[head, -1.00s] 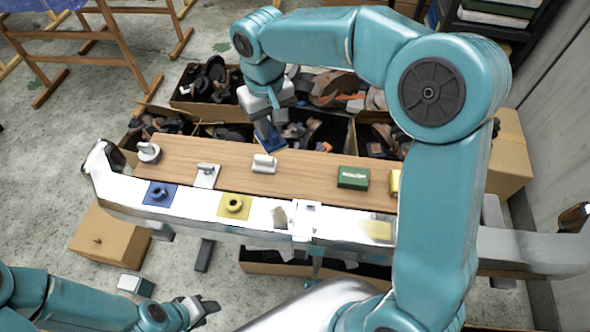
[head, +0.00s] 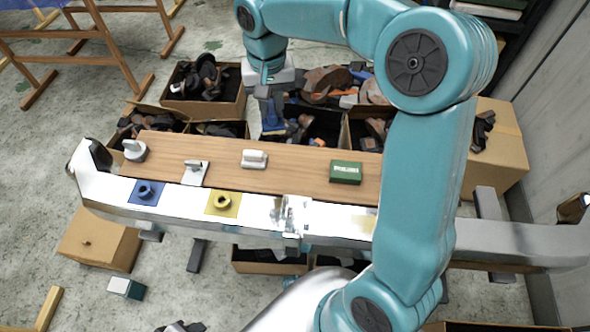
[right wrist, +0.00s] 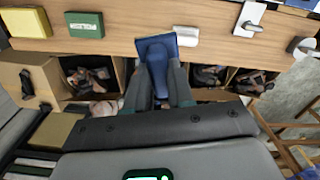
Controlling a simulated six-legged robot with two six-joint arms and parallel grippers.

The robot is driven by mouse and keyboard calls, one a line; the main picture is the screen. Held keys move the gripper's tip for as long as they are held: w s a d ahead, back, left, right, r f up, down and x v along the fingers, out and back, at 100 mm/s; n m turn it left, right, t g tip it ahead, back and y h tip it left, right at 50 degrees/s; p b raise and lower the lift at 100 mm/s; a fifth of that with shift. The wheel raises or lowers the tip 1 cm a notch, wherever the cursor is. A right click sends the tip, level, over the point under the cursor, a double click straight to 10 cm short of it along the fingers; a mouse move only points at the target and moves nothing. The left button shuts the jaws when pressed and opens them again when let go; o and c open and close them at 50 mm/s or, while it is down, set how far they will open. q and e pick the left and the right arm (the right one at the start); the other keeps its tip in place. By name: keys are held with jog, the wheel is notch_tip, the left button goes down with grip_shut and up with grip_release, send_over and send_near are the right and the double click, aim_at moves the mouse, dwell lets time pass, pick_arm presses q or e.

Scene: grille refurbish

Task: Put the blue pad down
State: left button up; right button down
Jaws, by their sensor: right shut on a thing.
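The blue pad (head: 272,124) is a small blue slab held in my right gripper (head: 268,98), at the far edge of the wooden board (head: 215,178), against the open boxes. In the right wrist view the blue pad (right wrist: 157,43) sits between the two dark fingers of my right gripper (right wrist: 160,68), its end overlapping the board's edge in the picture. I cannot tell its height above the boxes. My left gripper (head: 180,327) shows only as a dark tip at the bottom edge; its jaws are cut off.
On the board are a green box (head: 346,172), a white block (head: 254,159) and grey-white fittings (head: 194,172). A blue square (head: 146,192) and a yellow square (head: 222,204) lie on the near white beam. Boxes of dark parts (head: 202,90) stand beyond the board.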

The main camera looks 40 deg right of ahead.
jog(key=s+d+m, duration=0.2)
jog(key=d+m, duration=0.1)
jog(key=d, duration=0.1)
jog(key=f+b, duration=0.1)
jog(key=f, duration=0.5)
jog(key=f+b, duration=0.2)
jog(key=f, duration=0.5)
jog(key=d+f+b, duration=0.1)
jog(key=f+b, duration=0.1)
jog(key=f, duration=0.5)
jog(key=shift+s, duration=0.25)
jog(key=shift+w+f, duration=0.1)
jog(key=shift+f, duration=0.2)
jog(key=shift+b, duration=0.3)
jog(key=shift+f, duration=0.2)
jog(key=c, duration=1)
grip_release()
jog(key=shift+r, duration=0.1)
